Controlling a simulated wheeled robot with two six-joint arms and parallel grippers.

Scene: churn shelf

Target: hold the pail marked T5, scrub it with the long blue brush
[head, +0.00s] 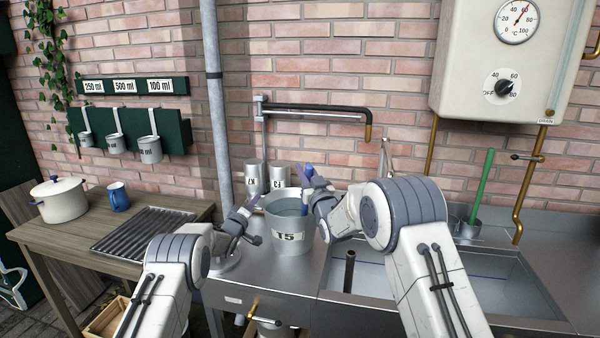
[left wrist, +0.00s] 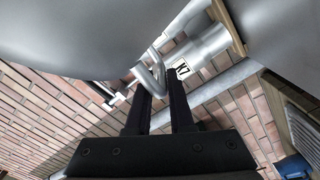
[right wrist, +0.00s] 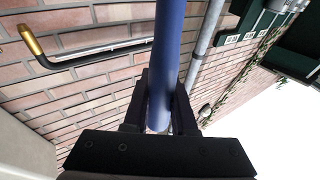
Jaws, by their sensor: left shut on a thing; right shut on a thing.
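The grey metal pail marked T5 (head: 291,237) stands upright on the steel counter, its label facing me. My left gripper (head: 252,203) is at the pail's left rim; in the left wrist view its fingers (left wrist: 160,95) close on a bent metal piece (left wrist: 148,74), which looks like part of the pail. My right gripper (head: 309,186) is above the pail's right side, shut on the long blue brush (head: 307,172). The brush's blue handle (right wrist: 168,45) runs between the fingers in the right wrist view.
Two other pails (head: 255,178), one marked K7 (left wrist: 203,50), stand behind. The sink (head: 450,280) is at right, with a green brush (head: 484,180) in a holder beyond. A wooden table (head: 60,232) with a cream pot (head: 60,202) and blue mug (head: 118,197) is at left.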

